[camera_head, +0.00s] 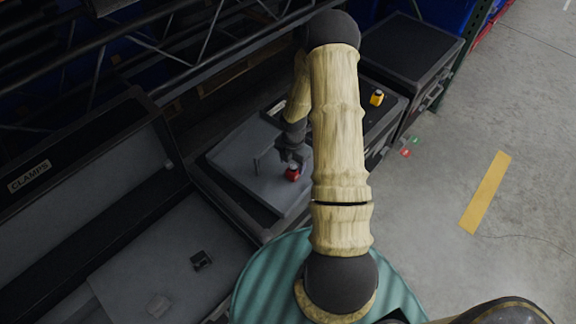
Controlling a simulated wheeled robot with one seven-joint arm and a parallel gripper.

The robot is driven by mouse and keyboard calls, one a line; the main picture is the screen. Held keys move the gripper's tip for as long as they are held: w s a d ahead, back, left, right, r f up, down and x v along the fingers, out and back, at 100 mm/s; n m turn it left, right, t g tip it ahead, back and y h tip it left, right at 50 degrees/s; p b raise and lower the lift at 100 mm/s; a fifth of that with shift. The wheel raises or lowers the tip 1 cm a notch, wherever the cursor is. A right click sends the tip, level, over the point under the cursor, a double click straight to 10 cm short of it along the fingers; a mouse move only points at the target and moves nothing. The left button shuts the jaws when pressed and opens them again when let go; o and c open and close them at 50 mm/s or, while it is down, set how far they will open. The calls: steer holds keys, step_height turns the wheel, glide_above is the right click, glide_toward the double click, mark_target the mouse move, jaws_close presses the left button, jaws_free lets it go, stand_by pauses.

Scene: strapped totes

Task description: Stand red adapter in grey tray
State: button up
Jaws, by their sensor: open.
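The small red adapter (292,174) is at the front edge of my gripper (291,164), above or on a flat grey surface (235,165) in an open black case. My gripper points down at it and its jaws are open. The fingers are small and dark, so I cannot tell whether they touch the adapter or whether it stands upright. Another grey flat surface (130,250) lies in the open case labelled CLAMPS at lower left. I cannot tell which grey surface is the tray. My arm hides the area right of the adapter.
A small dark block (201,260) and a faint grey piece (158,305) lie in the lower-left case. A yellow piece (377,98) stands on a black case (385,112). Dark rack bars cross the upper left. The concrete floor (500,120) at right is mostly clear.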

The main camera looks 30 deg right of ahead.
mark_target(293, 166)
step_height(293, 166, up, 8)
steer(key=shift+d+f+p, duration=0.1)
steer(key=shift+f+p, duration=0.15)
steer(key=shift+p, duration=0.15)
